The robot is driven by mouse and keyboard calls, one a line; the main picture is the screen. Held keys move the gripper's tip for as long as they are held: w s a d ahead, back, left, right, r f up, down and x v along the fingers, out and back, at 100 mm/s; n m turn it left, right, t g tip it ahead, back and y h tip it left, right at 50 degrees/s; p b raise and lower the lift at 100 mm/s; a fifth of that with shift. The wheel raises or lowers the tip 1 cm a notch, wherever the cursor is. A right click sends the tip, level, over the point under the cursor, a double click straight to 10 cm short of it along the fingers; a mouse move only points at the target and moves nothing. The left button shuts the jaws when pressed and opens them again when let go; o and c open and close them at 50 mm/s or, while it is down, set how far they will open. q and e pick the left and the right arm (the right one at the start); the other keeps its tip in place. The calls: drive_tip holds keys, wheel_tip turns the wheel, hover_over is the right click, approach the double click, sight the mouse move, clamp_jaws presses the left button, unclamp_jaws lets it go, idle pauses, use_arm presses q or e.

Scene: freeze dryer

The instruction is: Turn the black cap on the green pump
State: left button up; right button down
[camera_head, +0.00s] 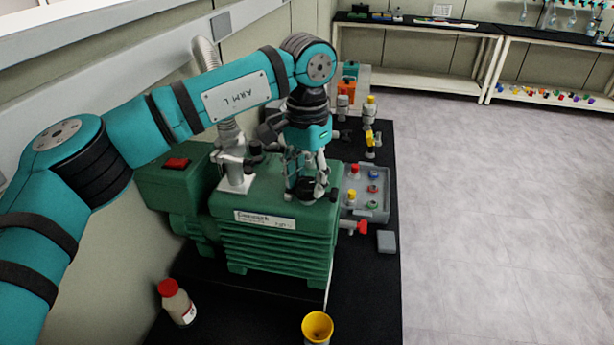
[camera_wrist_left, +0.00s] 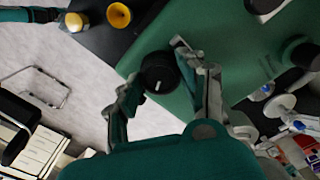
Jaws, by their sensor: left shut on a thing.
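The green pump (camera_head: 275,245) stands on the black bench top, with a label on its front edge. The black cap (camera_wrist_left: 160,72) sits on the pump's green top and shows a small white mark in the left wrist view. In the head view the cap (camera_head: 306,187) is partly hidden by my gripper. My left gripper (camera_head: 308,192) points down over it, and in the left wrist view its fingers (camera_wrist_left: 158,78) stand on both sides of the cap, closed on it. My right gripper does not show clearly in either view.
A grey hose (camera_head: 228,135) rises from the pump behind my gripper. A red-capped bottle (camera_head: 177,303) and a yellow funnel (camera_head: 317,327) stand in front of the pump. A grey tray (camera_head: 376,213) with coloured knobs lies to its right. The floor on the right is clear.

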sight(307, 183)
use_arm(q)
drive_tip(key=shift+r+m, duration=0.1)
drive_tip(key=shift+m, duration=0.8)
drive_tip(key=o, duration=1.1)
drive_tip(key=shift+o, duration=0.4)
drive_tip(key=shift+r, duration=0.1)
wheel_tip(307, 183, up, 7)
drive_tip(key=shift+r, duration=0.1)
